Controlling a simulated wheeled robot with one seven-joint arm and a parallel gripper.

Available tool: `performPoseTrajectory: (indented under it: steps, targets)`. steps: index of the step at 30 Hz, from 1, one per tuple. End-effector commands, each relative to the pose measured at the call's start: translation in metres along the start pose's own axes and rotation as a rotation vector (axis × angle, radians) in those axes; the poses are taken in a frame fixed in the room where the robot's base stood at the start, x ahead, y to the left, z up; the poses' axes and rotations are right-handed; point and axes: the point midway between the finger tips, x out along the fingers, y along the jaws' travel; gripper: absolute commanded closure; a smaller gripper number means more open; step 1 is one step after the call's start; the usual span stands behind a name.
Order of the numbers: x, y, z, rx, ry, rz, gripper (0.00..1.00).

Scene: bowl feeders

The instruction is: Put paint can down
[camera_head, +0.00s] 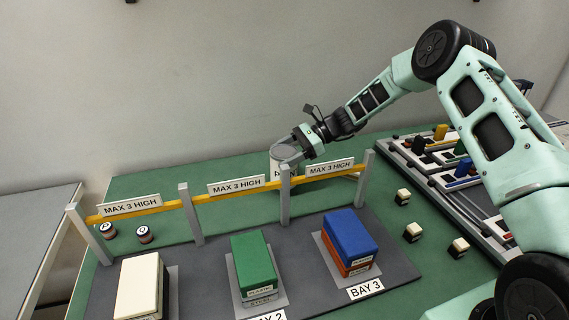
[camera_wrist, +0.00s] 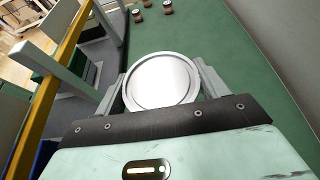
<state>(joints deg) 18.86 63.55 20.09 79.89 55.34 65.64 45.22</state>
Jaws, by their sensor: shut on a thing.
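The paint can (camera_head: 283,165) is a light grey-white can behind the yellow rail in the head view, partly hidden by my gripper and a rail post. In the wrist view its round silvery lid (camera_wrist: 161,81) shows between the fingers. My gripper (camera_head: 300,148) is shut on the can, and the fingers also show on both sides of it in the wrist view (camera_wrist: 162,88). The can looks upright. It is over or on the green tabletop (camera_head: 150,172); I cannot tell whether its base touches.
A yellow rail (camera_head: 240,190) with "MAX 3 HIGH" signs and grey posts stands just in front of the can. Small jars (camera_head: 143,234) stand at left.

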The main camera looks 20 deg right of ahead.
Motion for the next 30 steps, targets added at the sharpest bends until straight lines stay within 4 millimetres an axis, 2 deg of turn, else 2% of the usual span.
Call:
performPoseTrajectory:
  steps: [8,19,20,21,22,30]
  targets:
    - [0.012,0.000,-0.029,-0.001,-0.001,-0.001,0.67]
    - [0.014,0.000,-0.034,-0.001,-0.001,-0.001,0.67]
    - [0.014,0.000,-0.034,0.000,0.000,-0.001,0.19]
    - [0.014,0.000,-0.034,0.000,0.000,-0.001,0.08]
    - [0.014,0.000,-0.034,0.000,0.000,-0.001,0.06]
    - [0.013,0.000,-0.033,0.000,0.000,-0.001,0.06]
